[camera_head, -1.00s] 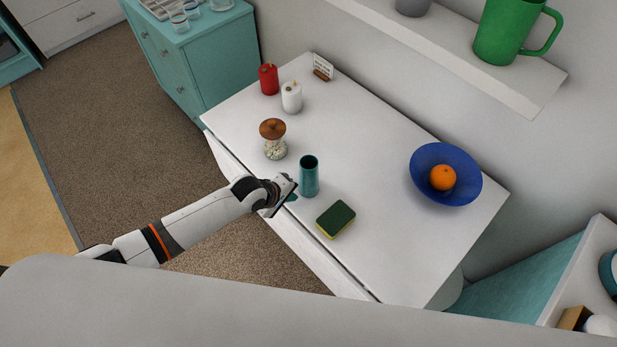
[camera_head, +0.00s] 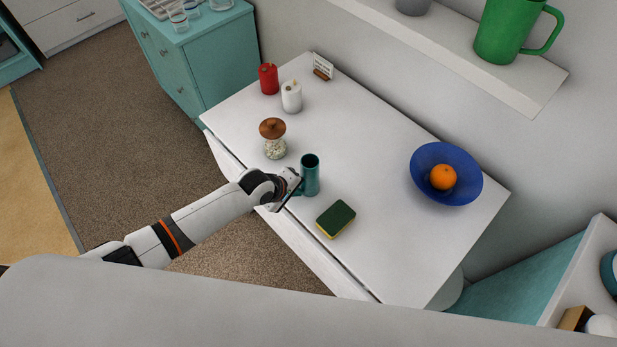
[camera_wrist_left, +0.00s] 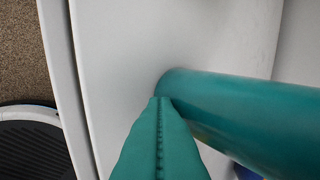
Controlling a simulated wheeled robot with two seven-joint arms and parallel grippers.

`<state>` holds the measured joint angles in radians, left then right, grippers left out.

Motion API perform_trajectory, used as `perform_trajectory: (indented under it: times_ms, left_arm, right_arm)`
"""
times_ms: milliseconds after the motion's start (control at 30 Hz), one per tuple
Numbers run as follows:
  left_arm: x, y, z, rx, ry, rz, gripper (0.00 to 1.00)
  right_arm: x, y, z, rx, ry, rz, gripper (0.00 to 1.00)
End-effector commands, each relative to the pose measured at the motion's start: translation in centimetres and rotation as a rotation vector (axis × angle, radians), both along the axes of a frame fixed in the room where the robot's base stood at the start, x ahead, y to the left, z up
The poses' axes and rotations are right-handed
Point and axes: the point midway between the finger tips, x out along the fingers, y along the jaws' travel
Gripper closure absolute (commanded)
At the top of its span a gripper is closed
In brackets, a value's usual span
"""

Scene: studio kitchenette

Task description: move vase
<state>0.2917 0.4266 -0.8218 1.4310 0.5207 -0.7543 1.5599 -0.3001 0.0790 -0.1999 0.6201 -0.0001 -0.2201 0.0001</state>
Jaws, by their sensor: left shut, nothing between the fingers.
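The vase, a teal open-topped cylinder (camera_head: 310,176), stands upright near the front edge of the white table. My left gripper (camera_head: 298,189) is just left of the vase's lower part, low over the table. In the left wrist view, its teal fingers (camera_wrist_left: 160,112) are pressed together with nothing between them. The vase (camera_wrist_left: 240,112) shows there right beside the fingertips, outside them. I cannot tell whether they touch. My right gripper is not in view.
A green-yellow sponge (camera_head: 335,219) lies right of the vase. A cork-lidded jar (camera_head: 274,143) stands behind it to the left. White (camera_head: 291,97) and red (camera_head: 268,79) candles are at the far left. A blue bowl (camera_head: 425,180) holds an orange (camera_head: 443,177). The table's middle is clear.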

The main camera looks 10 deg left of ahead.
Motion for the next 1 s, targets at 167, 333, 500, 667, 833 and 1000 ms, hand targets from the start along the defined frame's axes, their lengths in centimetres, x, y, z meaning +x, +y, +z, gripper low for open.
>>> perform_trajectory:
  times_ms: [167,333,500,667,833,1000]
  left_arm:
    - [0.7,-0.6,-0.1,-0.001,0.000,0.001,1.00]
    - [1.4,-1.1,-0.1,-0.001,-0.001,0.000,1.00]
    - [2.1,-1.7,0.0,-0.001,0.000,0.001,1.00]
    - [2.7,-2.1,-0.1,-0.001,0.000,0.001,1.00]
    - [3.1,-2.4,0.0,-0.001,-0.001,0.000,1.00]
    - [3.1,-2.4,0.0,-0.001,-0.001,0.000,1.00]
  right_arm:
    - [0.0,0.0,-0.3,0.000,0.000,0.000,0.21]
    - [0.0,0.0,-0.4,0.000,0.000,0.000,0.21]
    - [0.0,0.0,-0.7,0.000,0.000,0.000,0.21]
    - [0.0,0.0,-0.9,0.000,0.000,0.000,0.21]
    - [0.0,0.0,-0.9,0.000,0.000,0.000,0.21]
    - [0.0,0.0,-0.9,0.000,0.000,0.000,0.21]
